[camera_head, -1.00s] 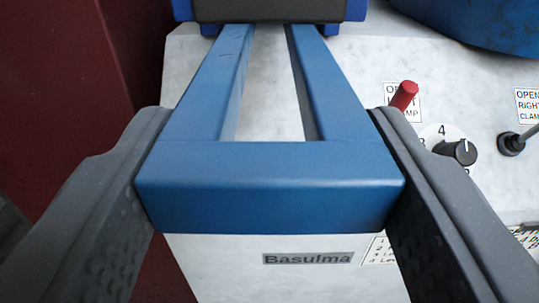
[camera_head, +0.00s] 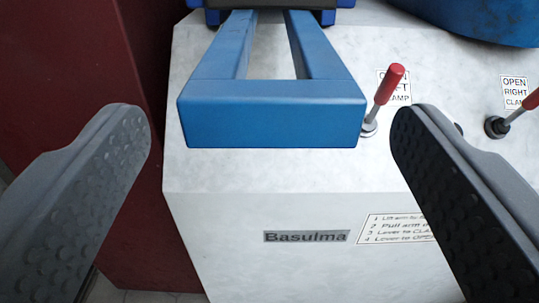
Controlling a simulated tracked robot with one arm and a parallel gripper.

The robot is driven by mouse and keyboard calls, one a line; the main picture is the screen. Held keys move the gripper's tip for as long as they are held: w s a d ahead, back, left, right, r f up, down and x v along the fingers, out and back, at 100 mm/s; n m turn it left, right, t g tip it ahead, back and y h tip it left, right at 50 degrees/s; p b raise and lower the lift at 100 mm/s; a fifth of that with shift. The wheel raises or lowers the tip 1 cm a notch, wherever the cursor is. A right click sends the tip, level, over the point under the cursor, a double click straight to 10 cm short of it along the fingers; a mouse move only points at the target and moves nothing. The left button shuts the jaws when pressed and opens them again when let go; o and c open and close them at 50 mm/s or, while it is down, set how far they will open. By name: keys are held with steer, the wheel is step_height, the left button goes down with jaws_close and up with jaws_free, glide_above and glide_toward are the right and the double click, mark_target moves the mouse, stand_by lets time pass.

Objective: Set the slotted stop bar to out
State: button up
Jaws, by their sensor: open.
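The blue slotted stop bar (camera_head: 272,115) reaches out over the pale machine top toward me. It has two side rails with a long slot between them and a thick cross piece at its near end. Its far end meets a dark and blue mount (camera_head: 275,14) at the top of the view. My gripper (camera_head: 270,118) is open and empty. Its two grey fingers stand wide apart, one to the left and one to the right of the bar's near end, with a visible gap on both sides.
A red-handled lever (camera_head: 389,85) stands close to the bar's right side, by the left clamp label. A second red lever (camera_head: 515,112) is at the right edge. A large blue part (camera_head: 475,22) fills the top right. A dark red surface (camera_head: 70,70) lies left of the machine.

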steer(key=s+p, duration=0.2)
steer(key=s, duration=0.9)
step_height(320, 180, up, 32)
steer(key=w+d+g+p, duration=0.1)
steer(key=w+p, duration=0.1)
steer(key=p, duration=0.2)
steer(key=s+r+p, duration=0.1)
steer(key=s+r, duration=1)
steer(key=r, duration=0.4)
steer(key=s+r+g+p, duration=0.1)
steer(key=s+r, duration=1.1)
steer(key=r, duration=0.3)
steer(key=shift+a+r+g+p, duration=0.25)
steer(key=shift+r+g+p, duration=0.05)
steer(key=shift+r+p, duration=0.1)
